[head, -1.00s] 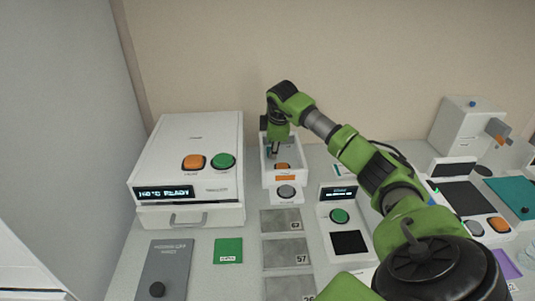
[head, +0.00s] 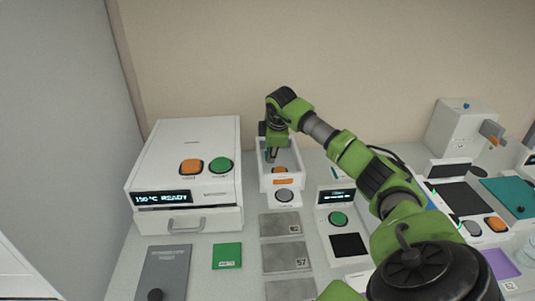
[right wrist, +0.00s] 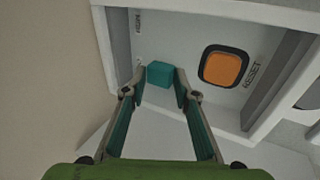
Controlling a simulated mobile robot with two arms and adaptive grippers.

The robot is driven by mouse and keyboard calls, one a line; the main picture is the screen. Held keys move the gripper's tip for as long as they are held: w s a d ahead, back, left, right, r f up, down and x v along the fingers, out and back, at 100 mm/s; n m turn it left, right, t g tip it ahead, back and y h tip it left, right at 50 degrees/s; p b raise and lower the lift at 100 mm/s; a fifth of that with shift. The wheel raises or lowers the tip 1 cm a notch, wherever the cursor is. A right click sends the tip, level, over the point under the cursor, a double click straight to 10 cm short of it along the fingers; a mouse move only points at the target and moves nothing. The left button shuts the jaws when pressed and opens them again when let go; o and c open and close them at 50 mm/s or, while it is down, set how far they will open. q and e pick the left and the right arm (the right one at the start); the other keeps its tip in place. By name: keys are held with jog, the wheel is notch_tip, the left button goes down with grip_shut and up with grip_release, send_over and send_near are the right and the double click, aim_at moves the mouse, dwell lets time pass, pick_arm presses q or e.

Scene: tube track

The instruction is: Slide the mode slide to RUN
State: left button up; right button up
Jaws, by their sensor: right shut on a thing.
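The mode slide is a small teal block (right wrist: 159,74) on the white panel inside an open-fronted white box; the box (head: 294,182) stands at the back middle in the head view. My right gripper (right wrist: 160,80) is shut on the teal block, one fingertip on each side of it. In the head view my right gripper (head: 271,156) reaches down into the box from above. My left gripper is not in view.
An orange RESET button (right wrist: 222,68) sits close beside the slide, within the box's raised walls. A large white machine (head: 160,148) with a lit display stands to the left. A small white unit with a green button (head: 338,218) is to the right.

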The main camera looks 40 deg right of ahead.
jog(key=shift+s+d+b, duration=0.65)
jog(key=shift+s+d, duration=0.85)
jog(key=shift+d, duration=0.25)
jog(key=o, duration=0.6)
jog(key=shift+r, duration=0.15)
notch_tip(320, 180, up, 7)
jog(key=p, duration=0.5)
